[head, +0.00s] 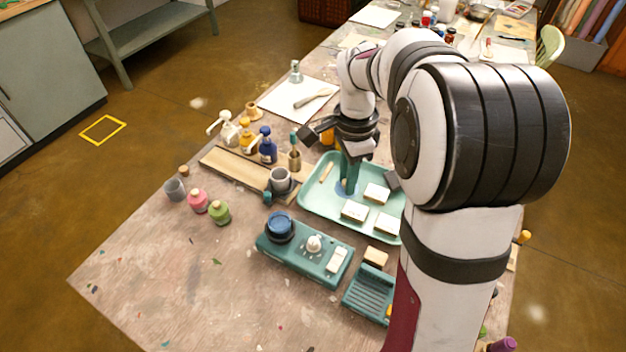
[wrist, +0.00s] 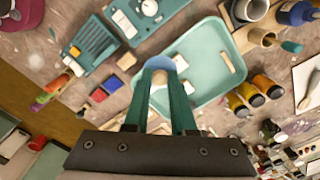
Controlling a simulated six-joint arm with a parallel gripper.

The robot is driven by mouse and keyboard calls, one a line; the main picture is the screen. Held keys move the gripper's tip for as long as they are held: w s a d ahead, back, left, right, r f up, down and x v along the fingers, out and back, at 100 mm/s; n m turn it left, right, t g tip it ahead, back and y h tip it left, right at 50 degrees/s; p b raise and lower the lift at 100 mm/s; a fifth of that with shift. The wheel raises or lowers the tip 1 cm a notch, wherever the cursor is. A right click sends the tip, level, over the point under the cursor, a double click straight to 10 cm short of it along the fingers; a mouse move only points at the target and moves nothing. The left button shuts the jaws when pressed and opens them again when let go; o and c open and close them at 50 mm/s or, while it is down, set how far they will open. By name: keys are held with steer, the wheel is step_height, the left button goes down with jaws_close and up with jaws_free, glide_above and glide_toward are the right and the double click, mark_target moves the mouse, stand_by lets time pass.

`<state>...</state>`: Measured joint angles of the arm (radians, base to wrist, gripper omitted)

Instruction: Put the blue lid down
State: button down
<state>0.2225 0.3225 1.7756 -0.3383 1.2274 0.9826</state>
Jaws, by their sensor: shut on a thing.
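My gripper (head: 346,186) points down over the left part of the mint-green tray (head: 311,212), its teal fingers close together. It is shut on the blue lid (head: 341,191), a light blue disc. In the wrist view the lid (wrist: 181,64) sits at the tips of my gripper (wrist: 160,80), with a pale knob (wrist: 159,77) between them. The fingers hide part of the lid. I cannot tell whether the lid touches the tray or hangs just above it.
The tray holds several pale blocks (head: 355,211) and a wooden stick (head: 326,172). A teal device (head: 310,262) with a dark blue pot (head: 280,226) stands in front. A grey mug (head: 280,180) and bottles (head: 267,147) stand left. Bare tabletop (head: 170,270) lies at front left.

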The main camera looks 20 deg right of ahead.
steer(key=w+d+f+n, duration=0.4)
steer(key=d+f, duration=0.3)
steer(key=d, duration=0.1)
glide_above(324, 200)
step_height(324, 200, down, 8)
steer(key=shift+r, duration=0.25)
steer(key=shift+f, duration=1.95)
steer(key=c, duration=0.7)
jaws_free()
steer(key=shift+f, duration=0.1)
steer(key=shift+c, duration=0.2)
